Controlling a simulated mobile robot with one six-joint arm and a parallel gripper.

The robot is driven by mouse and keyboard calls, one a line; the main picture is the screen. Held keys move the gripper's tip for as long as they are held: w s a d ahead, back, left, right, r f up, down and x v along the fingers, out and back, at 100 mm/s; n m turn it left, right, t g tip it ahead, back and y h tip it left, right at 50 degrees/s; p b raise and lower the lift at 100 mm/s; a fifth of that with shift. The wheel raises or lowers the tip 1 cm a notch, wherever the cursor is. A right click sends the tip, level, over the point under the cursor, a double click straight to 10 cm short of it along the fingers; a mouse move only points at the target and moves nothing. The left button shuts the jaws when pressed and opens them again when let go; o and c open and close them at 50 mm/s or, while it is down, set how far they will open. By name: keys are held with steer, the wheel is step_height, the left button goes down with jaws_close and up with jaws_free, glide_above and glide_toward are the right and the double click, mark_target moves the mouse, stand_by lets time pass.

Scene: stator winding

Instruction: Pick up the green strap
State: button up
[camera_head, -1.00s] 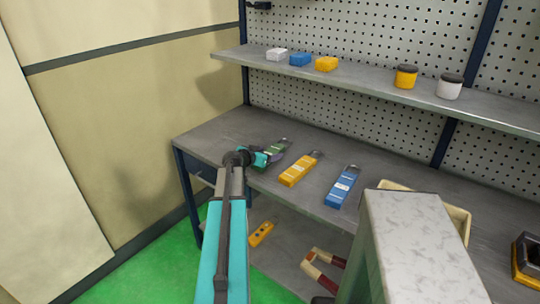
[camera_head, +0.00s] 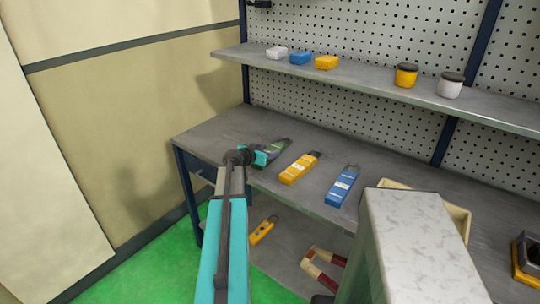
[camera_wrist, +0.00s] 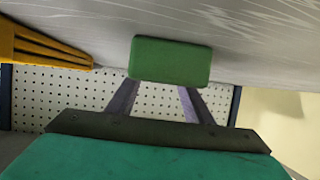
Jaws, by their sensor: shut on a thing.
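The green strap (camera_head: 279,147) is at the left of the workbench, left of the yellow and blue straps. In the wrist view, its green end (camera_wrist: 171,62) lies across the tips of my gripper (camera_wrist: 160,90), with a finger at each side. My gripper (camera_head: 266,156) is shut on the green strap. Most of the strap is hidden behind the gripper in the head view. I cannot tell whether it touches the bench top.
A yellow strap (camera_head: 299,168) lies just right of the green one, then a blue strap (camera_head: 342,187). A cream bin (camera_head: 457,219) stands further right. The shelf (camera_head: 360,80) above holds small blocks and two jars. The bench's left corner is clear.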

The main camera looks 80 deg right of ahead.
steer(key=shift+r, duration=0.2)
steer(key=shift+r+b, duration=0.5)
steer(key=shift+r, duration=0.6)
steer(key=a+b, duration=0.1)
steer(key=a, duration=0.3)
steer(key=w+a+r+b, duration=0.1)
steer(key=a, duration=0.3)
steer(key=w+a+r+b, duration=0.1)
steer(key=a, duration=0.4)
steer(key=shift+w+a+b, duration=0.1)
steer(key=shift+w+b, duration=0.05)
steer(key=shift+b, duration=1.3)
steer(key=b, duration=0.5)
steer(key=shift+w+a, duration=0.15)
steer(key=shift+a, duration=0.05)
steer(key=a+b, duration=0.1)
steer(key=b, duration=0.5)
steer(key=shift+w+a+b, duration=0.1)
steer(key=shift+a+b, duration=0.1)
steer(key=shift+b, duration=0.1)
steer(key=shift+a+r+b, duration=0.25)
steer(key=shift+a+b, duration=0.1)
steer(key=shift+b, duration=0.7)
